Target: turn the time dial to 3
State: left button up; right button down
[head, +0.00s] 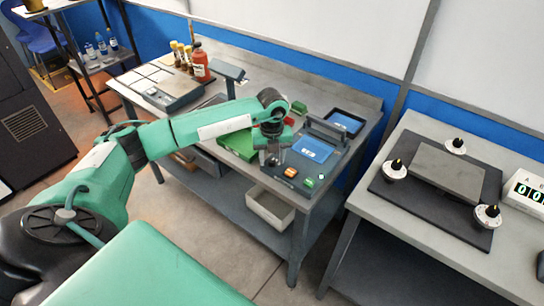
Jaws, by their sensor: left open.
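Three white dials with black knobs stand on a dark board (438,215) on the right-hand bench: one at its left (395,169), one at the back (456,146) and one at the front right (487,216). Their markings are too small to read, so I cannot tell which is the time dial. My left gripper (272,161) is open above the dark panel on the middle bench, left of all the dials and well apart from them. My right gripper is not in view.
The panel below my left gripper carries an orange button (291,172), a green button (309,183) and a blue plate (312,148). A white counter box (525,190) showing zeros stands at the far right. A gap separates the two benches.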

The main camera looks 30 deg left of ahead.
pick_arm(q)
grip_shut()
